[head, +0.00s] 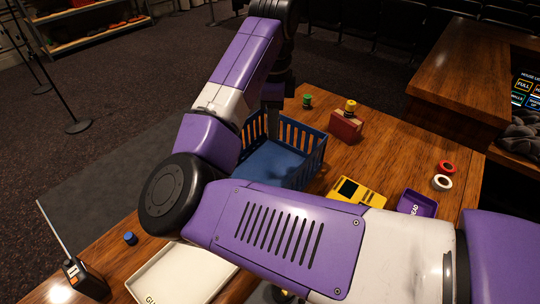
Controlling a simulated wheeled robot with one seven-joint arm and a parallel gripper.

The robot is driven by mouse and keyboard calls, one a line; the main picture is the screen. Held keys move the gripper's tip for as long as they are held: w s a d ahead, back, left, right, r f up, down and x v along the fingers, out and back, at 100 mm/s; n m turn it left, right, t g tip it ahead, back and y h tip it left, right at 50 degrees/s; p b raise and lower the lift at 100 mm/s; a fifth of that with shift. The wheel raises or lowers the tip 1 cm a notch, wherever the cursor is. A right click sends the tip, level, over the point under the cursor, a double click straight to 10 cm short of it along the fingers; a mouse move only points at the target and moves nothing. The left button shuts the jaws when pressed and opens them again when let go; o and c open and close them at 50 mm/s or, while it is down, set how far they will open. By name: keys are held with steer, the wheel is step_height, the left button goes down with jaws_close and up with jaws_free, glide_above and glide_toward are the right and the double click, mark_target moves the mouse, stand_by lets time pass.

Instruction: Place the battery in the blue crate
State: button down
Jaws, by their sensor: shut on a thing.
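The blue crate (303,140) stands on the wooden desk with slatted walls and an open top. Its near left part is hidden behind my purple and white arm. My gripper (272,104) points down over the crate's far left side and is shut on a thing. The held thing is small, dark and partly hidden at this angle; I take it to be the battery, as no other battery shows on the desk. I cannot tell whether it touches the crate.
A red box (345,126) with a yellow roll on top stands right of the crate, near a green spool (307,101). A yellow meter (358,191), purple tray (417,204), white tray (182,273) and a radio with an antenna (80,276) lie nearer.

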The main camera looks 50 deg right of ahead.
step_height(320, 180, down, 19)
steer(key=shift+r, duration=0.1)
stand_by(0.4)
steer(key=c, duration=1.1)
jaws_free()
step_height(320, 180, up, 12)
steer(key=shift+r+b, duration=0.1)
steer(key=shift+b, duration=0.2)
